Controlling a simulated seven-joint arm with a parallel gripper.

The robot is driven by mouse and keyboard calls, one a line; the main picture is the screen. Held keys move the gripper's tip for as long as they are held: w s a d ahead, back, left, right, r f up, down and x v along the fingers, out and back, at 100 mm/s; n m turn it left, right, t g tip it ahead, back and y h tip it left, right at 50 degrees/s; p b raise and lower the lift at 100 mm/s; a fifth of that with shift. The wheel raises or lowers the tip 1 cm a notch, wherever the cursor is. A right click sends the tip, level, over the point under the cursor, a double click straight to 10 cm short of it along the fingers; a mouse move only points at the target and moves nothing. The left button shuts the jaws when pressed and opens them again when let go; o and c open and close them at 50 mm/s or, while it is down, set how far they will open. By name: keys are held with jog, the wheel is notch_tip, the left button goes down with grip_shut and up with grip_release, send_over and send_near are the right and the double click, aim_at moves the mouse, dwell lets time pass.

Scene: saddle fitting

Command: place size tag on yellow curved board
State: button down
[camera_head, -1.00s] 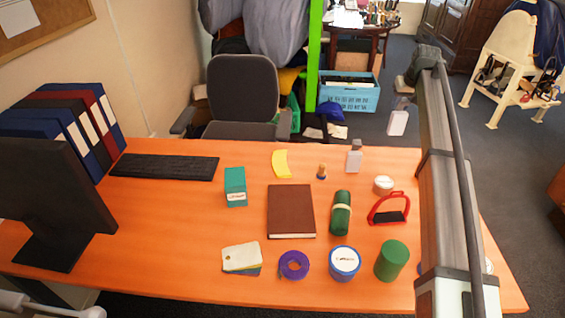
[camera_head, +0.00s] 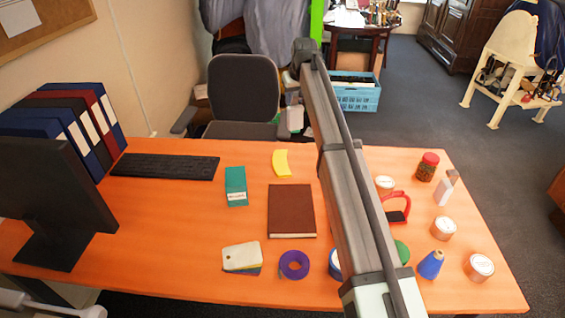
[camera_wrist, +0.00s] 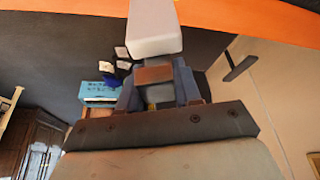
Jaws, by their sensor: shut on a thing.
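The yellow curved board (camera_head: 281,163) lies on the orange desk near its back edge, in front of the chair, with nothing on it. My gripper (camera_head: 293,103) is beyond the back edge, above and slightly right of the board in the head view, partly behind my arm. It is shut on a small white block (camera_head: 295,118), which looks like the size tag. In the wrist view the white block (camera_wrist: 154,30) stands out beyond my gripper (camera_wrist: 157,85), apart from the board. Any writing on it cannot be seen.
A brown book (camera_head: 292,210) lies in front of the board, and a green box (camera_head: 236,186) stands to its left. A black chair (camera_head: 243,92) stands behind the desk. My arm hides part of the desk right of the book.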

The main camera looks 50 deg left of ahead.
jog(key=s+a, duration=0.3)
jog(key=s, duration=0.1)
notch_tip(320, 180, down, 15)
jog(key=shift+d, duration=0.2)
dwell(0.4)
jog(key=shift+f, duration=0.2)
jog(key=c, duration=0.8)
grip_release()
jog(key=v, duration=1.2)
jog(key=shift+d+r, duration=0.1)
jog(key=shift+r, duration=0.1)
